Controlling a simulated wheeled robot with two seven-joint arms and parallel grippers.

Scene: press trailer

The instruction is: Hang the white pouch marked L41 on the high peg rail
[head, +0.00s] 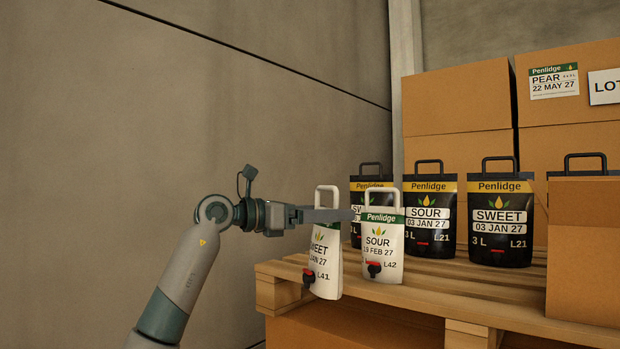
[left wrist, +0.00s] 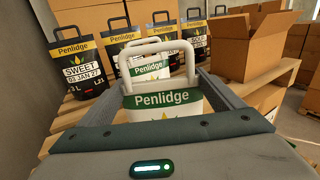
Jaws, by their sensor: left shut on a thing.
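The white pouch marked L41 (head: 325,262), labelled SWEET with a green band and a red-and-black tap, hangs slightly tilted at the pallet's left front edge. My left gripper (head: 335,214) is shut on it near the top, below its white handle loop. In the left wrist view the pouch's Penlidge band (left wrist: 163,99) shows between the fingers; its lower part is hidden. In the head view the fingers cover part of its upper front. The high peg rail and my right gripper are not in view.
A white SOUR pouch marked L42 (head: 383,243) stands close right of the held pouch on the wooden pallet (head: 440,290). Several black pouches (head: 430,222) stand behind. A cardboard box (head: 585,250) is at the right, with stacked cartons (head: 460,100) behind. The left side by the wall is clear.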

